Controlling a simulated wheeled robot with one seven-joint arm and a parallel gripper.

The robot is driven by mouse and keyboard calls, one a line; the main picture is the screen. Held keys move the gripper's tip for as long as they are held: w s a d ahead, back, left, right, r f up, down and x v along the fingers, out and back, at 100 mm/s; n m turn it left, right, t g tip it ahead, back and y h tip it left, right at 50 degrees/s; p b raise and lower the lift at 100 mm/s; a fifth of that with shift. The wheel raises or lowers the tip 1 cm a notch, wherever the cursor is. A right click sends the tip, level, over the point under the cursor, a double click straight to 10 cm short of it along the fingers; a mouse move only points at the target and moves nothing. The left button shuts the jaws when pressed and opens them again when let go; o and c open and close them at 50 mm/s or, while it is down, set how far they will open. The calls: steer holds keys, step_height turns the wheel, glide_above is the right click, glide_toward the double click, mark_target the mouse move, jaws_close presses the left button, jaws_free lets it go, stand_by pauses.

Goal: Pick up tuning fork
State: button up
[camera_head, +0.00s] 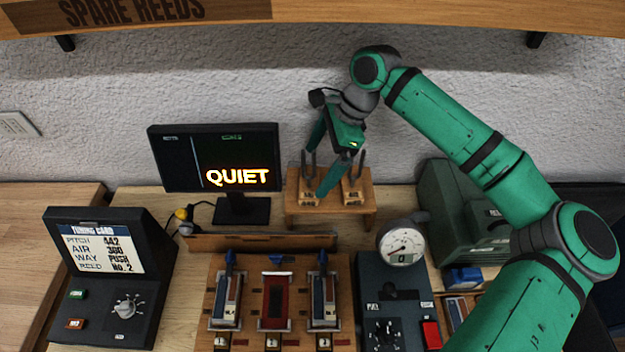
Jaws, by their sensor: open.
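Two dark tuning forks stand upright with their prongs up on a small wooden stand (325,213) against the back wall. The left tuning fork (308,160) is partly hidden by my gripper, and the right tuning fork (358,163) stands behind and beside it. Each fork rises from a wooden block with a small label too small to read. My gripper (315,172) is open and reaches down over the left part of the stand, with its green fingers close to the left fork. I cannot tell whether they touch it.
A monitor (215,155) reading QUIET stands left of the stand. A reed board (273,306), a round gauge (401,246) and a green machine (455,210) are in front and right. A tuning card panel (105,265) is at left. A shelf (400,15) hangs above.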

mark_target(310, 179)
steer(key=shift+a+f, duration=0.3)
steer(key=shift+f, duration=0.15)
steer(key=shift+d+x, duration=0.2)
steer(key=shift+x, duration=2.5)
steer(key=shift+w+f, duration=0.1)
steer(key=shift+w, duration=0.1)
steer(key=shift+c, duration=0.6)
steer(key=c, duration=0.9)
